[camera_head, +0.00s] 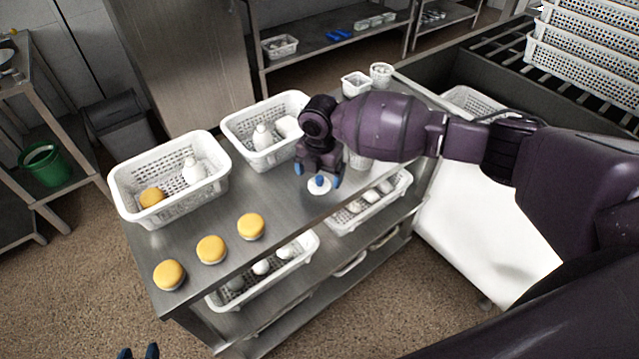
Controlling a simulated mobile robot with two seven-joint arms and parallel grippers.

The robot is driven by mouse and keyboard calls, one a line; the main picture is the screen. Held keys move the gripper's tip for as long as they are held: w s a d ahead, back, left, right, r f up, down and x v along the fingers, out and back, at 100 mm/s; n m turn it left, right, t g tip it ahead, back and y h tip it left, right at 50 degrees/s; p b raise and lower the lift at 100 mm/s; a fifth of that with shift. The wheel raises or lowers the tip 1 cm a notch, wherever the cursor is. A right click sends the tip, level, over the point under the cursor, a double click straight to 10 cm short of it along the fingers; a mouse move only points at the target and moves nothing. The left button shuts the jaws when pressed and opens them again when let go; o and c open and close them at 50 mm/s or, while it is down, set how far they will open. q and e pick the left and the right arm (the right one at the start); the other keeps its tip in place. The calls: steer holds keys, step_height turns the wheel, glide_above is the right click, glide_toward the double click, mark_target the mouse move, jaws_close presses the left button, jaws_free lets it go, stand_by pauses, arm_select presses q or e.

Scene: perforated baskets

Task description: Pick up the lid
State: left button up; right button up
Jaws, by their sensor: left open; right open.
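A small white round piece (319,187), which looks like a lid, lies on the metal table (270,205) near its front edge. My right gripper (318,176) is open, pointing down over this piece, with its blue fingertips on either side of it. I cannot tell whether they touch it. Three round pieces with yellow tops (211,249) stand in a row at the left of the table. My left gripper (138,353) shows only its fingertips at the bottom edge, apart from the table and empty.
A white perforated basket (135,209) at the left holds a yellow-topped piece and a white bottle. Another basket (238,130) behind holds white bottles. Baskets with white items sit on the shelf below. Small white containers (355,84) stand at the back right.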

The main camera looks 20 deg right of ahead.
steer(key=shift+f, duration=1.2)
steer(key=shift+c, duration=0.5)
steer(key=c, duration=0.9)
steer(key=shift+r, duration=0.15)
